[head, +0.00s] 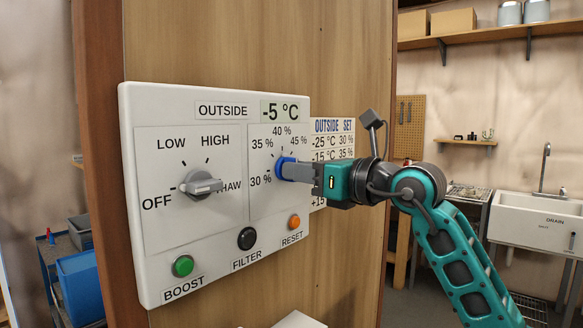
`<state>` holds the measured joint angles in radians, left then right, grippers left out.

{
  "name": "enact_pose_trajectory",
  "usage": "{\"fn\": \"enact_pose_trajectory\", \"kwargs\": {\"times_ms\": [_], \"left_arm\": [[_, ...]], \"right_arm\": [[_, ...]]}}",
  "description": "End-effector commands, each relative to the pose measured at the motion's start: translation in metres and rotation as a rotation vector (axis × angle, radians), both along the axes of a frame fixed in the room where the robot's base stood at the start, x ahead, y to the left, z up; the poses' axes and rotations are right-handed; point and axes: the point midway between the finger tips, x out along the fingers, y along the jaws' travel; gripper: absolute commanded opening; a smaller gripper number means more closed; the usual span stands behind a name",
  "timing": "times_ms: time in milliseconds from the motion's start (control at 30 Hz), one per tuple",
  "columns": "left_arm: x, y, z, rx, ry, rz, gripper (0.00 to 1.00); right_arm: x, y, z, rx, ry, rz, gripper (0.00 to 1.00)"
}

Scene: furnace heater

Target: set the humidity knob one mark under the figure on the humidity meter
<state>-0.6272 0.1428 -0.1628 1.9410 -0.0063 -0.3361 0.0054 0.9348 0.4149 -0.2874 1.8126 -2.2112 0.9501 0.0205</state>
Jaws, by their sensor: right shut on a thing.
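The humidity knob (280,166) is blue and sits on the right part of the white control panel (222,115). Marks around it read 30 %, 35 %, 40 % and 45 %. My right gripper (291,170) comes in from the right and is shut on the knob, hiding much of it. I cannot tell which mark the knob points to. A display (280,110) labelled OUTSIDE at the top of the panel reads -5 °C. I see no humidity figure on a meter. My left gripper is not in view.
A mode knob (202,186) is left of the blue knob. BOOST (183,266), FILTER (246,238) and RESET (294,221) buttons sit below. A chart (333,126) headed OUTSIDE SET is partly behind my gripper. A sink (535,218) stands far right, a blue bin (80,288) lower left.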

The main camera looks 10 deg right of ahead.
Motion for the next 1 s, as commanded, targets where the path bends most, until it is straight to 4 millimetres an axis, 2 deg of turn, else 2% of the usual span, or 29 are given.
{"fn": "enact_pose_trajectory", "kwargs": {"times_ms": [333,767,1000], "left_arm": [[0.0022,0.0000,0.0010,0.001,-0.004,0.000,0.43],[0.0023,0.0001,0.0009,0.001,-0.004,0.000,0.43],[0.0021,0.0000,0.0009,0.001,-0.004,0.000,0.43]], "right_arm": [[0.0001,0.0006,-0.0001,0.283,0.219,0.001,0.00],[0.0001,0.0001,0.0000,0.350,0.272,0.000,0.00],[0.0000,0.0004,-0.0003,0.580,0.452,0.001,0.00]]}}
